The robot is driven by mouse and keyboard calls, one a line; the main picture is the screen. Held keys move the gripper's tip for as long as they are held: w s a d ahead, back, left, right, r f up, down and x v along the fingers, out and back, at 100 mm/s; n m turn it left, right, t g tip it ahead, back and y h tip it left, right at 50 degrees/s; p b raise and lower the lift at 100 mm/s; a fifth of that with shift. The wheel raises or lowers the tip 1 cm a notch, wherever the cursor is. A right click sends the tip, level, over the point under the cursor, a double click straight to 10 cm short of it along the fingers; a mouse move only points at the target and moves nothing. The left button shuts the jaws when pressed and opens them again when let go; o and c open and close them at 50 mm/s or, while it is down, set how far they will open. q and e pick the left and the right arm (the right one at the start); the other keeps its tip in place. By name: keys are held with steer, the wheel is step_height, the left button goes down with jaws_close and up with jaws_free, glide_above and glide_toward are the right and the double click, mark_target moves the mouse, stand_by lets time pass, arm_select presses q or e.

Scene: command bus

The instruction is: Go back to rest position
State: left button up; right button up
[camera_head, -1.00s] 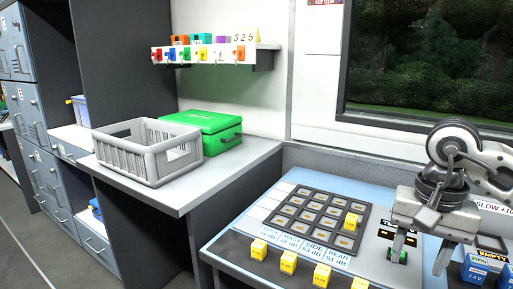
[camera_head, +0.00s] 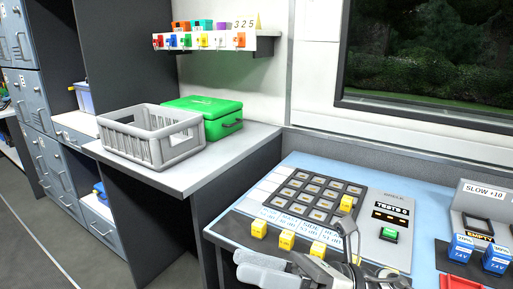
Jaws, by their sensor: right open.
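My right gripper (camera_head: 345,245) is at the bottom middle of the head view, over the front edge of the blue-topped bench (camera_head: 290,165). It is open, with nothing seen between its fingers. It is partly cut off by the lower picture edge and hides part of the printed label strip and the bench front. It is apart from the green button (camera_head: 389,235) on the grey test panel (camera_head: 378,255). My left gripper is not in view.
A dark grid tray (camera_head: 310,176) holds one yellow cube (camera_head: 347,203). Several yellow cubes (camera_head: 287,240) line the bench front. Blue batteries (camera_head: 462,248) stand right. A grey crate (camera_head: 150,150) and green case (camera_head: 208,118) sit on the left counter.

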steer(key=w+d+f+m+t+h, duration=0.2)
steer(key=d+f+m+t+h, duration=0.15)
steer(key=m+t, duration=0.45)
steer(key=w+d+f+m+t+h, duration=0.2)
steer(key=f+m+t+h, duration=0.15)
steer(key=m, duration=0.85)
steer(key=w+d+f+m+t+h, duration=0.1)
steer(key=d+f+m+t+h, duration=0.3)
steer(key=m, duration=0.7)
steer(key=s+d+f+m+g+h, duration=0.2)
steer(key=s+f+m+h, duration=0.1)
steer(key=s+f+m, duration=0.2)
steer(key=s+d+f+m+g+h+p, duration=0.1)
steer(key=s+d+f+m+g+h, duration=0.1)
steer(key=f+m, duration=0.6)
steer(key=s+f+g+h, duration=0.1)
steer(key=s+f+h, duration=0.1)
steer(key=s+f, duration=0.1)
steer(key=shift+s+f+m+g, duration=0.3)
steer(key=shift+m+g, duration=0.05)
steer(key=shift+m, duration=0.05)
steer(key=shift+d, duration=0.1)
